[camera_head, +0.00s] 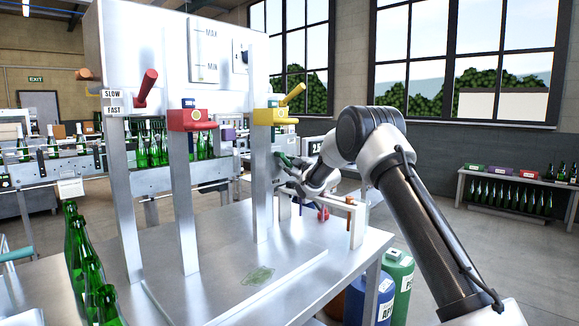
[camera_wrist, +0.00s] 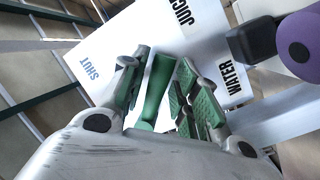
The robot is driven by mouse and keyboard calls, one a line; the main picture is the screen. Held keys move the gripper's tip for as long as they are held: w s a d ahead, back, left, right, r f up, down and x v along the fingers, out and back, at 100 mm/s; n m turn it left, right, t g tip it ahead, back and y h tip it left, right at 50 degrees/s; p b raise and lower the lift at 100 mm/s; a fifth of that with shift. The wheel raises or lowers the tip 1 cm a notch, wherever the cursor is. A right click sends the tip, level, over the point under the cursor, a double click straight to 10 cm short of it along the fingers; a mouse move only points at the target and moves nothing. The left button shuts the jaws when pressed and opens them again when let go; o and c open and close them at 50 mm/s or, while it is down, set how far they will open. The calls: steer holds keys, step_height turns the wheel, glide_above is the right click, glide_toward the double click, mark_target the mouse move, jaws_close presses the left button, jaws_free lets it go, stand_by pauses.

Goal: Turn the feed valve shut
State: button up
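The feed valve shows in the wrist view as a green lever (camera_wrist: 157,88) in front of a white plate (camera_wrist: 130,45) marked SHUT, JUICE and WATER. The lever points between the JUICE and WATER words at its far end, away from SHUT on the left. My gripper (camera_wrist: 165,85) has its two green-padded fingers on either side of the lever, with narrow gaps showing, so it looks open around it. In the head view my gripper (camera_head: 287,170) is at the right side of the steel machine; the lever is mostly hidden there.
A dark block with a purple round part (camera_wrist: 299,52) is close to the right of the plate. A red valve (camera_head: 195,119) and a yellow valve (camera_head: 271,116) are on the machine front. Green bottles (camera_head: 88,265) stand at the table's left. Blue and green drums (camera_head: 397,275) stand below right.

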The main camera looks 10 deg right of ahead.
jaws_close()
steer(key=shift+d+r+n, duration=0.1)
steer(key=shift+n, duration=0.2)
steer(key=n, duration=0.1)
steer(key=r+n, duration=0.1)
steer(key=n, duration=0.1)
steer(key=w+d+n+y, duration=0.1)
steer(key=shift+r+t, duration=0.4)
steer(key=shift+d+r+n+t+y, duration=0.15)
steer(key=shift+r+n+y, duration=0.3)
steer(key=shift+n, duration=0.85)
steer(key=shift+r+n+t+y, duration=0.2)
steer(key=shift+r+n, duration=0.35)
steer(key=shift+n, duration=0.75)
steer(key=shift+o, duration=2)
jaws_free()
steer(key=shift+r, duration=0.1)
